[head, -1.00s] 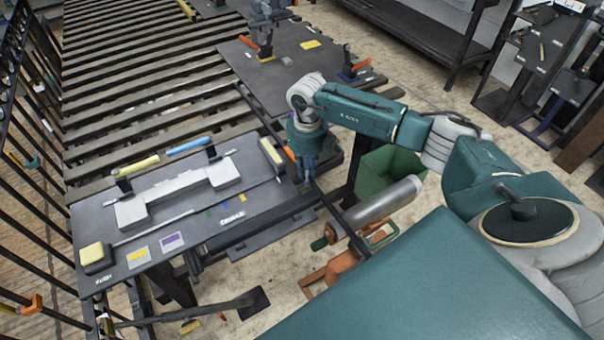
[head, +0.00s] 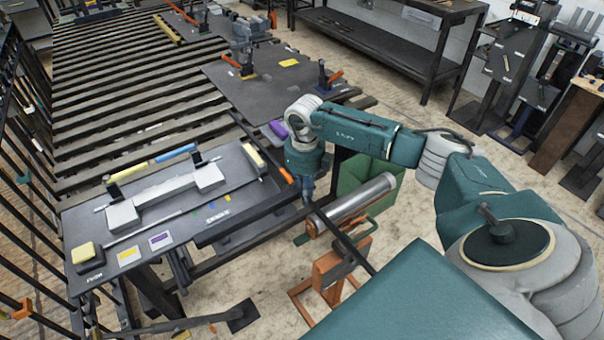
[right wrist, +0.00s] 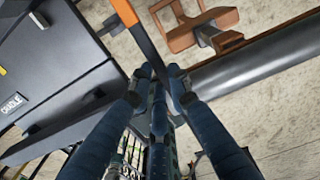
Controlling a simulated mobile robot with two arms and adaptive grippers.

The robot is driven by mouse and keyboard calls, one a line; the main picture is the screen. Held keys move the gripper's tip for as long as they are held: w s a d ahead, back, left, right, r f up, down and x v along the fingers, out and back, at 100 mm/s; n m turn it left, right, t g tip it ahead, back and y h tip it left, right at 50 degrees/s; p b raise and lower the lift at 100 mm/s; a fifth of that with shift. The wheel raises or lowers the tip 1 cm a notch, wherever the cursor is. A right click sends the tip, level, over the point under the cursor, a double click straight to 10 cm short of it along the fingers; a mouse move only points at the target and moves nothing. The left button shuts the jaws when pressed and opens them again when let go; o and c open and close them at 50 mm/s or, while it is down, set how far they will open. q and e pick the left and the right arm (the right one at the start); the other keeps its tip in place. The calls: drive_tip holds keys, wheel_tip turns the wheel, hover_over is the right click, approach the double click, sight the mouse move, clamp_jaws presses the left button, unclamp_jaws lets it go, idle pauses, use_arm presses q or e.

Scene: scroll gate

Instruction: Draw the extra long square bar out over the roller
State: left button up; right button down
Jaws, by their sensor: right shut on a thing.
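The long dark square bar (head: 346,243) runs diagonally past the right edge of the cradle table in the head view. My right gripper (head: 306,201) points down and is shut on the bar between the table and the roller. In the right wrist view the fingers (right wrist: 160,82) close around the bar, and an orange stretch (right wrist: 124,12) shows on it above them. The grey roller (head: 358,197) sits on an orange stand (head: 330,272). The bar crosses near the roller's left end; I cannot tell whether they touch. My left gripper is out of view.
The cradle table (head: 85,225) holds a pale grey block (head: 160,196) and small pads. A green bin (head: 383,178) stands behind the roller. A slatted conveyor (head: 110,100) fills the left. Open floor (head: 440,210) lies to the right.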

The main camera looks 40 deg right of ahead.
drive_tip(key=shift+r, duration=0.1)
drive_tip(key=c, duration=1.5)
unclamp_jaws()
drive_tip(key=shift+c, duration=0.2)
wheel_tip(320, 180, up, 12)
